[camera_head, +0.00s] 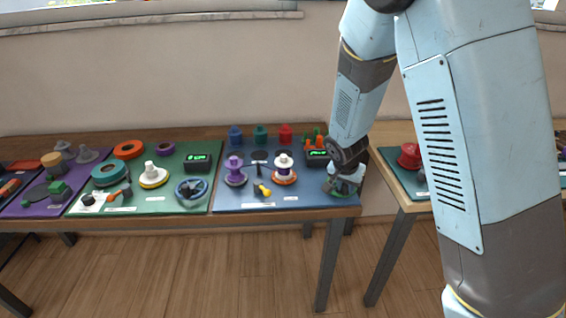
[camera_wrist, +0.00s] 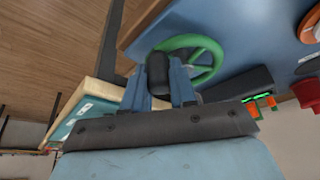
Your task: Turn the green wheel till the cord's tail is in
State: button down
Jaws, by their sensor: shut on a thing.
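The green wheel (camera_wrist: 211,47) lies at the edge of the blue mat in the wrist view. A dark rounded handle (camera_wrist: 158,72) stands at its rim. My gripper (camera_wrist: 160,82) is shut on this handle, with a finger on either side. In the head view my gripper (camera_head: 345,183) is at the right end of the blue mat and hides most of the green wheel. The spool with white flanges and a purple middle (camera_head: 283,168) stands left of my gripper. I cannot make out the cord or its tail in either view.
A dark box with a green display (camera_head: 317,158) and small orange parts stand behind the wheel. A purple spool (camera_head: 235,170) and a yellow-handled tool (camera_head: 263,190) are further left on the blue mat (camera_head: 308,198). A gap separates this table from the right one.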

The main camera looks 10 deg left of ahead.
jog(key=shift+s+a+f, duration=0.1)
jog(key=shift+f, duration=0.05)
jog(key=shift+s+a, duration=0.1)
jog(key=shift+a, duration=0.65)
jog(key=shift+w+a, duration=0.8)
jog(key=shift+a, duration=0.25)
jog(key=shift+w+a, duration=0.75)
jog(key=shift+a, duration=0.25)
jog(key=shift+s, duration=0.1)
jog(key=shift+w+a, duration=0.15)
jog(key=shift+w, duration=0.55)
